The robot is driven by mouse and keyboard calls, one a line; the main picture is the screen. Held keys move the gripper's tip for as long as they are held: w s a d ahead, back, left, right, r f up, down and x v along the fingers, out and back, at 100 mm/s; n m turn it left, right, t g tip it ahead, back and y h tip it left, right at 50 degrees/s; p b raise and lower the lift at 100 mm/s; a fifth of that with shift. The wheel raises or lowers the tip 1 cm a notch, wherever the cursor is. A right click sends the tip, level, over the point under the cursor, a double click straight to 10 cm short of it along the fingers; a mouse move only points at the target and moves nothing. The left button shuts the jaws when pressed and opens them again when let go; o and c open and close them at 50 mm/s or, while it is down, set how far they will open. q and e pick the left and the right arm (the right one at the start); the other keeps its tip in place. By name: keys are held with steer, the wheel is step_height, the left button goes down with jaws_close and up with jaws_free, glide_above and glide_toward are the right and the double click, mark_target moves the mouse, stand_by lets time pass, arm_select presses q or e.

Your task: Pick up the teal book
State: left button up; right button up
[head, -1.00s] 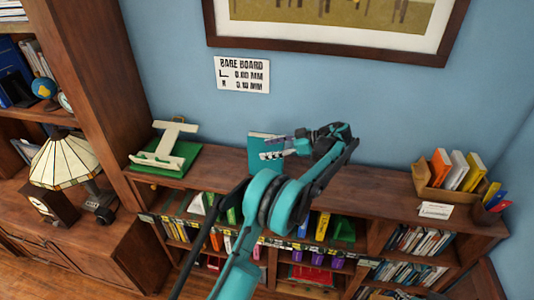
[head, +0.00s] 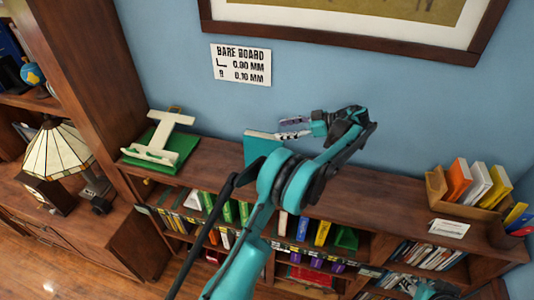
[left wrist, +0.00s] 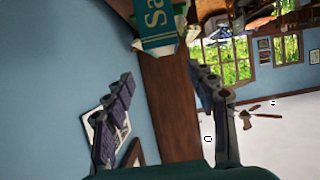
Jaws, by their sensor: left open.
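The teal book (head: 262,147) stands on top of the low bookcase against the blue wall, with its pale top edge showing in the head view. In the left wrist view the teal book (left wrist: 158,32) is at the top, with white letters on it. My left gripper (head: 287,128) is at the upper right of the book in the head view, open. In the left wrist view the fingers of my left gripper (left wrist: 160,72) are spread with nothing between them, and the book lies beyond the tips. Part of my right gripper (head: 408,284) shows at the lower right; its jaws are unclear.
A wooden box of books (head: 446,196), a white card (head: 449,228) and a dark cup (head: 502,236) are at right. A tall bookcase (head: 88,70) rises at left.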

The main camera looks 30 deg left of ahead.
arm_select(q)
steer(key=shift+s+f+b, duration=0.15)
steer(key=shift+f+b, duration=0.6)
steer(key=shift+f, duration=0.15)
steer(key=shift+f+b, duration=0.3)
steer(key=shift+b, duration=0.05)
steer(key=b, duration=0.8)
glide_toward(264, 152)
step_height(264, 152, down, 4)
steer(key=w+a, duration=0.2)
steer(key=a, duration=0.1)
steer(key=p+x, duration=0.1)
steer(key=x, duration=0.6)
steer(key=shift+s+a+r, duration=0.25)
steer(key=shift+s+a, duration=0.15)
steer(key=shift+s, duration=0.05)
steer(key=shift+d, duration=0.1)
steer(key=c, duration=0.4)
steer(key=shift+r, duration=0.1)
jaws_close()
